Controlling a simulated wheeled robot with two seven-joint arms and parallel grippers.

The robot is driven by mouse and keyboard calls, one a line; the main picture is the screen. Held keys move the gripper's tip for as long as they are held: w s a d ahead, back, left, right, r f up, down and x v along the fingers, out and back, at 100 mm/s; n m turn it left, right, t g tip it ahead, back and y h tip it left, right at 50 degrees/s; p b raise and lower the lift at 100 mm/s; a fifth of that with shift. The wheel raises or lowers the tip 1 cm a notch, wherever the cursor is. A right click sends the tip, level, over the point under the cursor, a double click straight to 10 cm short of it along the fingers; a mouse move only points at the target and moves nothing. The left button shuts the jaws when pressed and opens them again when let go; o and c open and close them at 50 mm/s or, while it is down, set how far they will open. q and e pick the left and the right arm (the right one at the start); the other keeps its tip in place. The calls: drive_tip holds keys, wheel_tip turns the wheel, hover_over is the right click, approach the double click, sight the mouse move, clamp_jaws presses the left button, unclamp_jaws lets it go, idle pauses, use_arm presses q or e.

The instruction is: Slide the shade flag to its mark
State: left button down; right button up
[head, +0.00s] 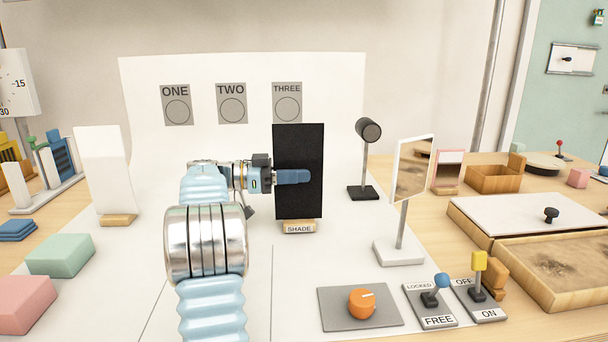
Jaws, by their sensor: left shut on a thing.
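The shade flag (306,203) is an upright black panel on a small wooden foot labelled SHADE. It stands on the white board in front of the white backdrop, below the sign THREE (287,103). My left gripper (292,177) is at the middle of the black panel, its blue fingers shut on it. The signs ONE (177,105) and TWO (231,103) are on the backdrop to the left. Thin lines run along the white board in front. My right gripper is not in view.
A white panel on a wooden foot (104,170) stands at the left. A black lamp (368,130) and a tilted mirror on a stand (413,168) are right of the flag. An orange knob (362,303) and two levers, blue (441,280) and yellow (479,262), are in front right.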

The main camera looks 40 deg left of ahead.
use_arm(q)
drive_tip(key=v, duration=0.6)
idle(0.6)
drive_tip(key=shift+f, duration=0.2)
idle(0.4)
drive_tip(key=c, duration=1.1)
unclamp_jaws()
